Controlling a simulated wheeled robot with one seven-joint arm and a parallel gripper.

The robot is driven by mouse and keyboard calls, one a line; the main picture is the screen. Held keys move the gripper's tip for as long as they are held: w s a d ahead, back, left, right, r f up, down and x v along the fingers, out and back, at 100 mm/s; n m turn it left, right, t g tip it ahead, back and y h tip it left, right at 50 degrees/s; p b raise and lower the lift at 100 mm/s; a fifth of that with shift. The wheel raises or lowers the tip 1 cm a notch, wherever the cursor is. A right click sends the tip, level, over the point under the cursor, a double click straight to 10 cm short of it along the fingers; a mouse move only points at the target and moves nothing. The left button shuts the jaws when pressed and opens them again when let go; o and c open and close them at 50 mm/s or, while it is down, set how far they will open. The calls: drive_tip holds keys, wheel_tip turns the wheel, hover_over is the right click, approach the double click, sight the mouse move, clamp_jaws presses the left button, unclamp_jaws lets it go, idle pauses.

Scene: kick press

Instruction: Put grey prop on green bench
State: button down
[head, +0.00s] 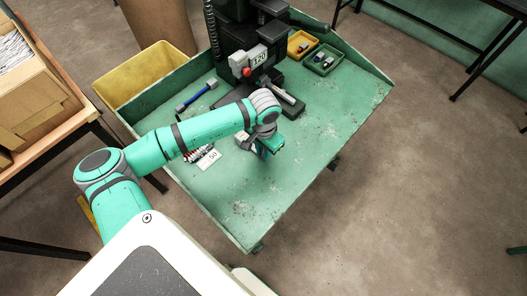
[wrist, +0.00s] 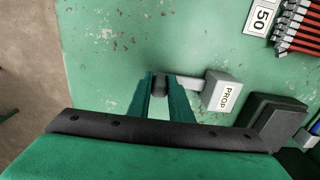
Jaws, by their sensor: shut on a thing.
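The grey prop (wrist: 222,92), with a white label reading PROP, lies at the green bench surface in the wrist view; its thin bar runs left to a dark knob. My gripper (wrist: 162,84) is shut on the prop's thin end, with the dark knob between the fingers. The green bench (head: 240,195) has chipped paint and raised edges, and its top also fills most of the wrist view (wrist: 100,60). In the head view my gripper (head: 266,152) is low over the bench's middle, and the prop there is mostly hidden by my arm. I cannot tell whether the prop touches the bench.
A dark press (head: 245,45) with a 120 sign stands at the bench's back. A blue-handled tool (head: 197,97), red-handled pieces (wrist: 298,28) and a 50 card (head: 208,158) lie on the bench. Yellow (head: 300,44) and green (head: 322,60) trays stand back right. The front bench area is clear.

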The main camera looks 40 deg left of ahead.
drive_tip(key=shift+f, duration=0.15)
drive_tip(key=c, duration=1.6)
unclamp_jaws()
wheel_tip(320, 180, up, 12)
drive_tip(key=shift+r, duration=0.2)
